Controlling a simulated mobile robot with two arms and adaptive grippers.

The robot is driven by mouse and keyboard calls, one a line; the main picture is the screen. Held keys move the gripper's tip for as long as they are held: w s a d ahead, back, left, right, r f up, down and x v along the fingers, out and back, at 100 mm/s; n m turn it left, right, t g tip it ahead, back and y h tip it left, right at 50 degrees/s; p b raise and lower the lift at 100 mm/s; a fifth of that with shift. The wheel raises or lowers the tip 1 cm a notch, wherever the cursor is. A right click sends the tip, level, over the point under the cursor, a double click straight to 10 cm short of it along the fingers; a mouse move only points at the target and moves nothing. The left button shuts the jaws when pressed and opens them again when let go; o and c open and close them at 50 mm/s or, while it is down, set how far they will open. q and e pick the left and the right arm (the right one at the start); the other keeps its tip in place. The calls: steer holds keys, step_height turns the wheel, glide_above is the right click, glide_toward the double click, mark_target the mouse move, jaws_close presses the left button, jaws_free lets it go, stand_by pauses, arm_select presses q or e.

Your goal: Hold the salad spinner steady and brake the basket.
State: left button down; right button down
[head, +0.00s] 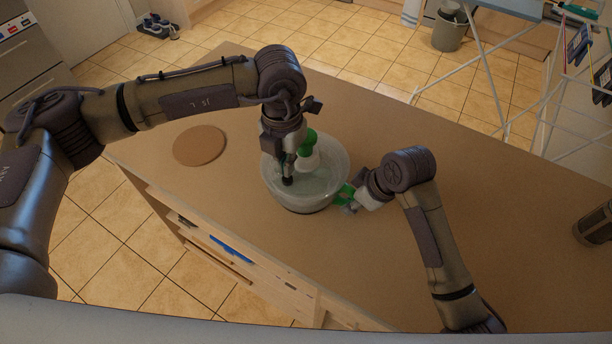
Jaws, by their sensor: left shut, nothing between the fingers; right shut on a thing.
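The salad spinner (327,178) stands upright on the wooden counter. It is a round translucent bowl with a pale lid and a green-topped white knob (308,150). My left gripper (288,181) is shut and empty, pointing down at the left part of the lid beside the knob. I cannot tell whether its tip touches the lid. My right gripper (347,198) is at the spinner's right side, shut on a green part at the rim, which looks like a handle. The basket inside cannot be made out clearly, and my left arm hides part of the lid.
A round brown board (200,146) lies on the counter (420,170) to the left. A dark cylindrical container (594,226) stands at the far right edge. A blue item (231,248) lies in the open drawer in front. The counter right of the spinner is mostly clear.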

arm_select(q)
steer(key=shift+r, duration=1.85)
arm_select(e)
steer(key=c, duration=0.9)
jaws_free()
steer(key=shift+c, duration=0.2)
steer(key=shift+r, duration=0.1)
